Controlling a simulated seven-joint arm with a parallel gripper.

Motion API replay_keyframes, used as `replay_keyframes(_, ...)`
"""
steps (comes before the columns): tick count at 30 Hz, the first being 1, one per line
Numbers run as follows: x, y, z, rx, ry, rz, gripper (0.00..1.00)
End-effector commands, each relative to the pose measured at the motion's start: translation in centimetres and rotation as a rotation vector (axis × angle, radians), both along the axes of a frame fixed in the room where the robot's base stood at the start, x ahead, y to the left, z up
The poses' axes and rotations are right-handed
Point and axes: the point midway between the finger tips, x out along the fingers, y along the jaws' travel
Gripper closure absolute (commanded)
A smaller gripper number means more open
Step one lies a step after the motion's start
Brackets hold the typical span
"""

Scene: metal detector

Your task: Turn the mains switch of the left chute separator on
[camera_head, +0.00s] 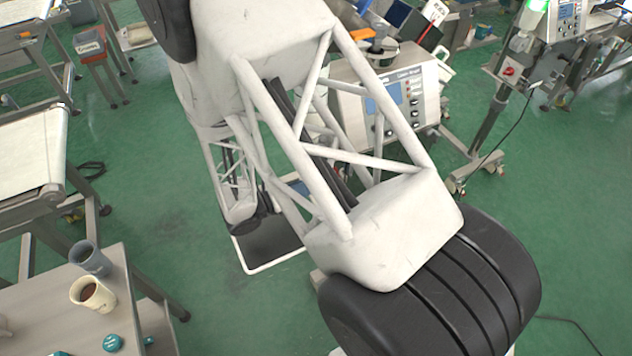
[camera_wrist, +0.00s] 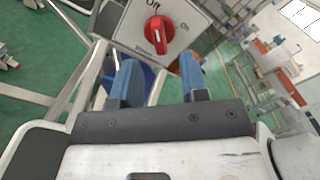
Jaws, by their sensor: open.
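In the wrist view a red rotary switch (camera_wrist: 158,34) sits on a pale grey plate (camera_wrist: 193,18). Its raised grip runs roughly up and down in the picture. Lettering that looks like "On" stands above it, and smaller lettering stands to its right. My gripper (camera_wrist: 156,72) is open, with its two blue fingers apart and nothing between them. The switch lies just beyond the fingertips, between them in the picture, with no visible contact. In the head view my arm hides the gripper and this switch. A control panel (camera_head: 416,103) with a blue screen shows partly behind my arm.
Another machine stands at the upper right with its own red switch (camera_head: 509,71). A table at the lower left holds a grey mug (camera_head: 90,258) and a pale mug (camera_head: 92,294). A conveyor (camera_head: 32,150) stands at the left. Green floor is open at the right.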

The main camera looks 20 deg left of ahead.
Motion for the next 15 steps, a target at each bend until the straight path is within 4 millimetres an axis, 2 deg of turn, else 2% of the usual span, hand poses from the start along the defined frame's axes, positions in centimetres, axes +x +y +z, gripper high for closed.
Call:
replay_keyframes(9, 2.3, -2.3, 0.0, 0.001, 0.0, -0.001, 0.6)
replay_keyframes(15, 3.1, -3.1, 0.0, 0.001, 0.001, 0.001, 0.6)
